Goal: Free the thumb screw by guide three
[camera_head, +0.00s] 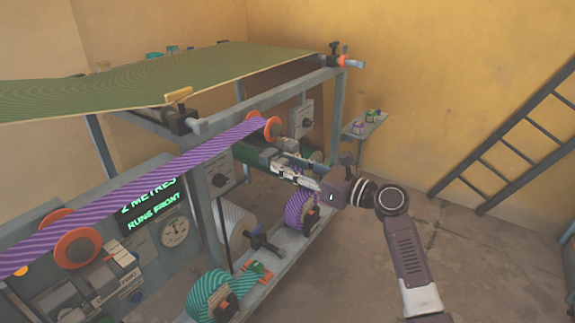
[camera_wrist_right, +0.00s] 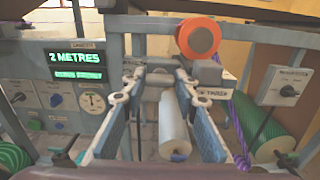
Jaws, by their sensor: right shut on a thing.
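My right gripper (camera_head: 284,163) reaches in from the right to the press frame, below an orange guide disc (camera_head: 271,128) at the far end of the purple striped web (camera_head: 150,188). In the right wrist view its two blue-sided fingers point away, with their tips (camera_wrist_right: 158,76) on either side of a small grey part under the orange guide roller (camera_wrist_right: 198,38). It is shut on this part, which seems to be the thumb screw; the fingers and grey housing partly hide it. A white label beside it is too small to read surely. My left gripper is not in view.
A green striped sheet (camera_head: 170,80) lies over the top of the frame. A white roll (camera_wrist_right: 172,125) and a green roller (camera_wrist_right: 270,128) sit close below the fingers. Purple (camera_head: 299,209) and teal (camera_head: 208,292) rolls stand on the lower shelf. The floor at right is clear; a ladder leans there.

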